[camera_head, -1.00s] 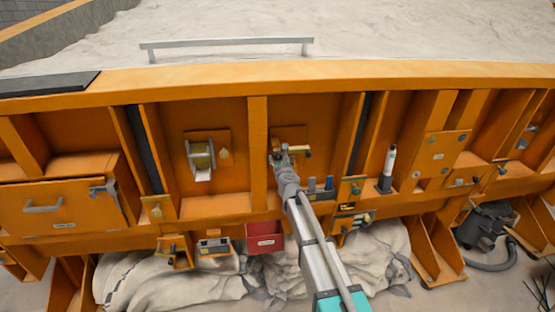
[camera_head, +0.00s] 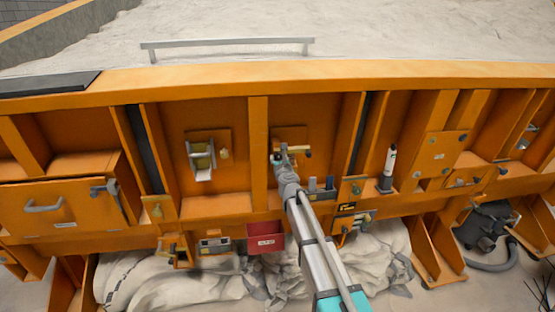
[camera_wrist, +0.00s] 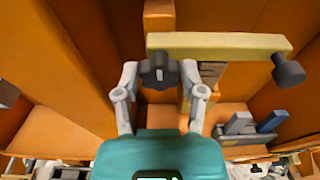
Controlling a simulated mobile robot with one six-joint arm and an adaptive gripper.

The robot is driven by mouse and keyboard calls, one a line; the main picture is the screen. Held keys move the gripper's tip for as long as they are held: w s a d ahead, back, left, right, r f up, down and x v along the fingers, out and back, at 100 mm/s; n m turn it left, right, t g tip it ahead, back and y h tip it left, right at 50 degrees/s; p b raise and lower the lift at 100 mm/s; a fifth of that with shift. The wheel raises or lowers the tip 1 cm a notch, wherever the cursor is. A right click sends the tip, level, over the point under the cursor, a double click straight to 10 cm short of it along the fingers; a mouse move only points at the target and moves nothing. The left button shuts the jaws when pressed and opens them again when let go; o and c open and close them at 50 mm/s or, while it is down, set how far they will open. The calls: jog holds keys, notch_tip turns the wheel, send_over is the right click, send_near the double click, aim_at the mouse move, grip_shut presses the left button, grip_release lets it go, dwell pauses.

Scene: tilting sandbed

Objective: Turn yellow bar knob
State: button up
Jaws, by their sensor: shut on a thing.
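The yellow bar (camera_wrist: 220,42) lies roughly level across the upper wrist view. A dark lobed knob (camera_wrist: 160,71) sits at its left end, and a dark round handle (camera_wrist: 288,70) sticks out at its right end. My gripper (camera_wrist: 158,78) is shut on the lobed knob, with one finger on each side of it. In the head view my gripper (camera_head: 279,153) is at the back panel of an orange bay and hides most of the bar. Only the bar's right end (camera_head: 306,153) shows there.
Orange ribs (camera_head: 258,150) flank the bay. Grey and blue blocks (camera_wrist: 250,125) stand on the ledge below right of the gripper. A red bin (camera_head: 265,242) hangs below, and a roll holder (camera_head: 201,158) is in the bay to the left.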

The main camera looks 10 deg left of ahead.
jog(key=n+h, duration=0.1)
jog(key=n, duration=0.2)
jog(key=shift+n, duration=0.4)
jog(key=n+t+h+b, duration=0.1)
jog(key=n, duration=0.2)
jog(key=shift+a+f+n, duration=0.1)
jog(key=shift+n, duration=0.3)
jog(key=n+h+b, duration=0.1)
jog(key=n, duration=0.3)
jog(key=shift+t, duration=0.4)
jog(key=n+b, duration=0.1)
jog(key=n, duration=0.3)
jog(key=shift+t+b, duration=0.35)
jog(key=shift+t, duration=0.05)
jog(key=n, duration=0.3)
jog(key=n+t+b, duration=0.1)
jog(key=n, duration=0.3)
jog(key=shift+y+b, duration=0.3)
jog(key=n, duration=0.3)
jog(key=n+y+b, duration=0.1)
jog(key=n, duration=0.2)
jog(key=shift+y, duration=0.3)
